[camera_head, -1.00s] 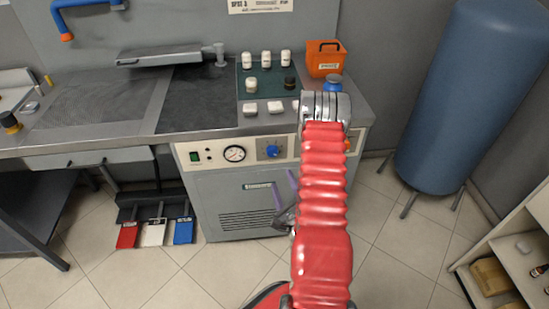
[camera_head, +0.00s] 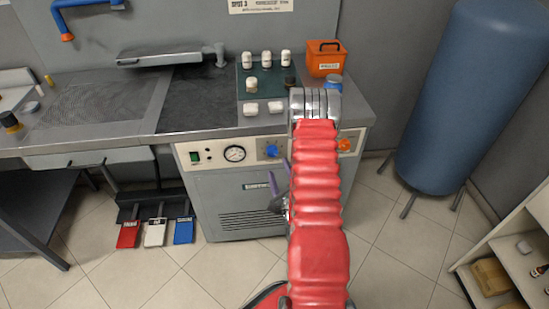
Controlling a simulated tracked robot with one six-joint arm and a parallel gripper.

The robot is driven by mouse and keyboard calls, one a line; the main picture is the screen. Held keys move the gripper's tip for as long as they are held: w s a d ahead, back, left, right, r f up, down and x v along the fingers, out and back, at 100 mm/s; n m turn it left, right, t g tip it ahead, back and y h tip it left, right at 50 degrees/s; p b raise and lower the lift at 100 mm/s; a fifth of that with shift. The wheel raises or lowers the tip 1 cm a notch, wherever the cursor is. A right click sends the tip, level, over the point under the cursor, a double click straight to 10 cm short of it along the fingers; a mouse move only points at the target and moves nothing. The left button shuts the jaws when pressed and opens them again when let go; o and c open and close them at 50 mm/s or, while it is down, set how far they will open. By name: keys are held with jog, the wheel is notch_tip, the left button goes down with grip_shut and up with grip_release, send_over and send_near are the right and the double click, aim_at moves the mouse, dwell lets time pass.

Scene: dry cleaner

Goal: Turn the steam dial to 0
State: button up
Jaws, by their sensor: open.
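The steam dial is most likely the blue round knob (camera_head: 271,151) on the pale front panel of the spotting unit (camera_head: 235,205), to the right of a round pressure gauge (camera_head: 234,153). Its pointer and numbers are too small to read. My gripper (camera_head: 279,164) has purple fingers and is open and empty. In the picture its fingertips show just below and slightly right of the blue knob. I cannot tell how far they are from it in depth. My red-sleeved arm hides part of the panel to the right of the knob.
A green switch (camera_head: 195,157) is at the panel's left and an orange knob (camera_head: 345,145) at its right. White bottles (camera_head: 247,60) and an orange caddy (camera_head: 324,58) stand on top. Red, white and blue pedals (camera_head: 156,232) are below left. A blue tank (camera_head: 470,90) stands right.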

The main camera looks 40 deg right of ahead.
aim_at(273, 154)
jog(key=x, duration=0.7)
jog(key=shift+w+d, duration=0.15)
jog(key=shift+w, duration=0.1)
jog(key=shift+c, duration=0.3)
jog(key=c, duration=1)
